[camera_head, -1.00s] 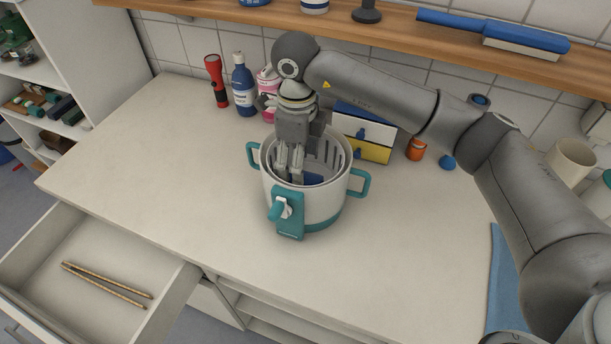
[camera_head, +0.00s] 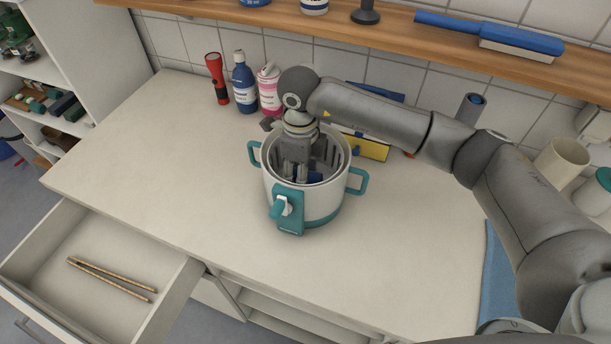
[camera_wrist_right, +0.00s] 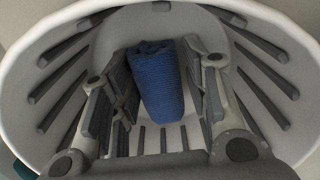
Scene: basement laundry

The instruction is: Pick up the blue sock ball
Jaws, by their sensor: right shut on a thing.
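The blue sock ball (camera_wrist_right: 158,82) is a ribbed dark blue roll inside the slotted basket of the white and teal pot (camera_head: 315,204). It stands between the two fingers of my right gripper (camera_head: 296,177) in the right wrist view, and the gripper is shut on it. In the head view only a bit of blue (camera_head: 316,177) shows beside the fingers, low inside the pot. The gripper points down into the pot, and the pot wall surrounds it. My left gripper is in neither view.
Behind the pot stand a red flashlight (camera_head: 216,78), a blue bottle (camera_head: 244,82), a pink bottle (camera_head: 269,90) and a yellow-fronted box (camera_head: 371,148). An open drawer (camera_head: 50,262) holds wooden tongs (camera_head: 110,279). The counter left of the pot is clear.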

